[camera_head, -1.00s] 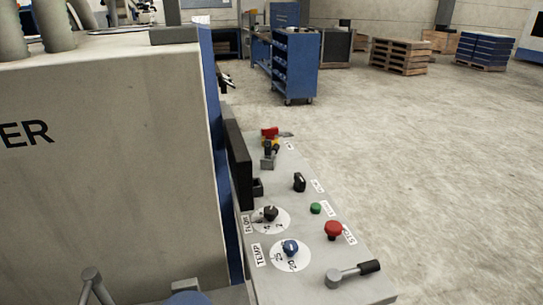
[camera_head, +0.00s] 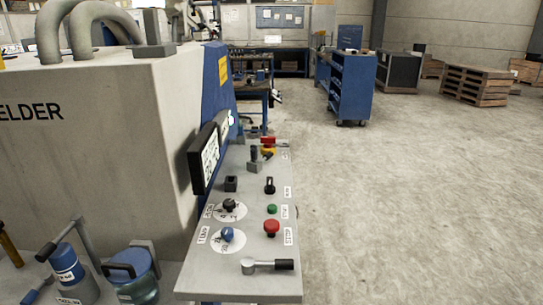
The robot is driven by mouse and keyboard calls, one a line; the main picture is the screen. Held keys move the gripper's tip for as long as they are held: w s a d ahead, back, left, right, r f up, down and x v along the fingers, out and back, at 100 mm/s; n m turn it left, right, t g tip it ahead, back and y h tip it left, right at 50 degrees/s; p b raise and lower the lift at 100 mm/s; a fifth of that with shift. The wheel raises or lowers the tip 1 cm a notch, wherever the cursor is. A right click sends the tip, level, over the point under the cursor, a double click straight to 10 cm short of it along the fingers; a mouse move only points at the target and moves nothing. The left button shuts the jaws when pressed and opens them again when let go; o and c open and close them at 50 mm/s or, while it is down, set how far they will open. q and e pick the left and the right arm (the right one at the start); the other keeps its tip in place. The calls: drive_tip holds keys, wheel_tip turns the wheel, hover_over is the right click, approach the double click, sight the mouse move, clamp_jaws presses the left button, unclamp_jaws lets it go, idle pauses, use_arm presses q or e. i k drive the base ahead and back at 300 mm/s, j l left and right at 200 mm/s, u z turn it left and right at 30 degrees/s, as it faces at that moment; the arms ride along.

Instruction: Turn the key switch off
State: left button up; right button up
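The grey control panel (camera_head: 215,272) slopes out from the side of the welder cabinet (camera_head: 120,130). A black upright switch (camera_head: 269,185) stands on it, with a small label to its right; it looks like the key switch, but the label is too small to read. The green button (camera_head: 272,209) and the red stop button (camera_head: 271,226) sit below it. A black knob (camera_head: 229,205) and a blue knob (camera_head: 227,234) stand on white dials to the left. Neither of my grippers is in view.
A lever with a black grip (camera_head: 268,265) lies at the panel's near edge. A red and yellow switch (camera_head: 267,145) is at its far end. A dark display (camera_head: 204,158) stands along its left side. Canisters (camera_head: 132,275) stand at lower left. The floor right of the panel is clear.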

sight(262, 160)
drive_tip(key=i+l+u, duration=0.3)
drive_tip(key=l, duration=0.35)
drive_tip(key=l+u, duration=0.35)
drive_tip(key=l, duration=0.3)
drive_tip(key=l+u, duration=0.3)
drive_tip(key=l, duration=0.4)
